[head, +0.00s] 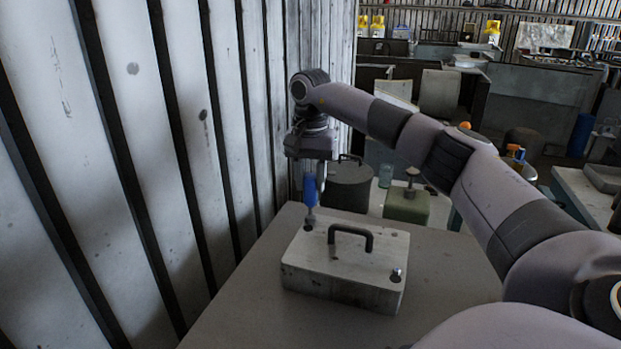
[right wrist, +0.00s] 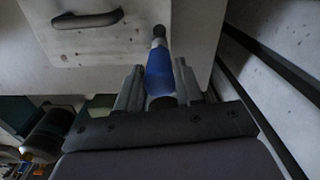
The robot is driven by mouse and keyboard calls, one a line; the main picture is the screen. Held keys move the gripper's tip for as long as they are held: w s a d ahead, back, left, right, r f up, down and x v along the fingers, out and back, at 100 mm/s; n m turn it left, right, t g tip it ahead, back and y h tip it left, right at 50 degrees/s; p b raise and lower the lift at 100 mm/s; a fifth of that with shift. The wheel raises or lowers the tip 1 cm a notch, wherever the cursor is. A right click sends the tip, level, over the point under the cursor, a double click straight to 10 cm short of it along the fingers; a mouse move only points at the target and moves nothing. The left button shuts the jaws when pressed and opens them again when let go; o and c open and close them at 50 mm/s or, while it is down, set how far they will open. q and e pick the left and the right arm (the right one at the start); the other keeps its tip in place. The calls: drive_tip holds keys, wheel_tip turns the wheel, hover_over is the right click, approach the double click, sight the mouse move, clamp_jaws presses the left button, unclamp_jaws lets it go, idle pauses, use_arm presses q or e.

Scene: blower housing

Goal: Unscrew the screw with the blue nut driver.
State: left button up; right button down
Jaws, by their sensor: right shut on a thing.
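The blue nut driver (head: 310,190) is held upright by my right gripper (head: 316,170), which is shut on its blue handle. In the right wrist view the nut driver (right wrist: 158,72) sits between the two fingers, its metal shaft pointing at the housing. The blower housing (head: 345,265) is a pale block with a dark handle (head: 352,236) on top. The driver's tip is at the housing's far left corner, at or just above a dark round spot; contact cannot be told. A screw (head: 396,275) shows at the near right corner. My left gripper is out of view.
The housing stands on a grey table (head: 450,270) with bare surface to its right and front. A corrugated metal wall (head: 150,130) runs close along the left. Behind the table are a dark round container (head: 348,187) and a green box (head: 407,205).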

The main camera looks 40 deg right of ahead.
drive_tip(key=shift+r, duration=0.15)
drive_tip(key=shift+r, duration=3.9)
drive_tip(key=shift+f, duration=0.1)
